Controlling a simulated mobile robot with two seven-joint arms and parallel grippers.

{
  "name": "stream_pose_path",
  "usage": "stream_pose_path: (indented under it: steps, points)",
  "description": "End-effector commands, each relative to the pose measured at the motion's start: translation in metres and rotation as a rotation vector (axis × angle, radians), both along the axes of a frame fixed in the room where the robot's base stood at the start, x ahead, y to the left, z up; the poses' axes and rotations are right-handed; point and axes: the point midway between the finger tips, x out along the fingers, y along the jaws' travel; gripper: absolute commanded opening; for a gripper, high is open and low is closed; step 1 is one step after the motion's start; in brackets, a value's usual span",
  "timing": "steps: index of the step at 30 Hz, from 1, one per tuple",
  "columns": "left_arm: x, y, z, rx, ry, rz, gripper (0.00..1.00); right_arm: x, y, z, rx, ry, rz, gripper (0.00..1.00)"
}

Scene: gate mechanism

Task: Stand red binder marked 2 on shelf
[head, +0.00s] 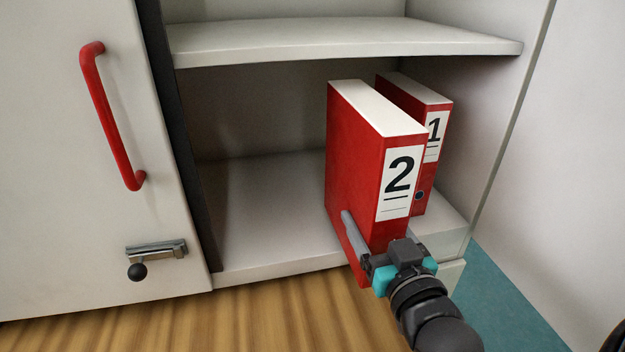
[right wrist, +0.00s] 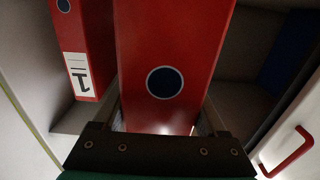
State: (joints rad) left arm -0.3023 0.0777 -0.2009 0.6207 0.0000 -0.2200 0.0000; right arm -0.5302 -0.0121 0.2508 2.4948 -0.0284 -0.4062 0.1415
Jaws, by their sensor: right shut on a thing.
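The red binder marked 2 (head: 352,160) stands upright at the front of the lower shelf (head: 262,225), spine and white label facing out. Its lower front corner shows past the shelf's front edge; I cannot tell whether its base touches the shelf. My right gripper (head: 378,228) is shut on the low front part of this binder, one finger along each side. In the right wrist view the binder (right wrist: 175,45) fills the middle between the fingers (right wrist: 163,122), its dark round finger hole facing the camera. My left gripper is not in view.
A red binder marked 1 (head: 439,160) stands upright just right of binder 2, farther in. An upper shelf board (head: 330,42) lies above both. The left part of the lower shelf is free. A door with a red handle (head: 110,115) and a bolt latch (head: 155,250) is at left.

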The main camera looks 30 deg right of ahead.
Motion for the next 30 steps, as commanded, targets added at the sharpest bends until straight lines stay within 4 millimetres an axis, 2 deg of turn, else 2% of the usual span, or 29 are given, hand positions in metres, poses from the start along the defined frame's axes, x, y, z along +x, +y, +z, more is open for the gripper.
stream_pose_path:
  steps: [5, 24, 30]
  points:
    - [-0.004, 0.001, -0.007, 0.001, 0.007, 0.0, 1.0, 0.024, -0.006, 0.004, -0.005, -0.016, 0.001, 0.0]
    - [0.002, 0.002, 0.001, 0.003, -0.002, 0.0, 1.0, 0.134, -0.032, 0.006, -0.003, -0.014, 0.0, 0.0]
    - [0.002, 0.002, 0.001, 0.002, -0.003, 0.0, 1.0, 0.16, -0.039, 0.005, -0.003, -0.013, 0.0, 0.0]
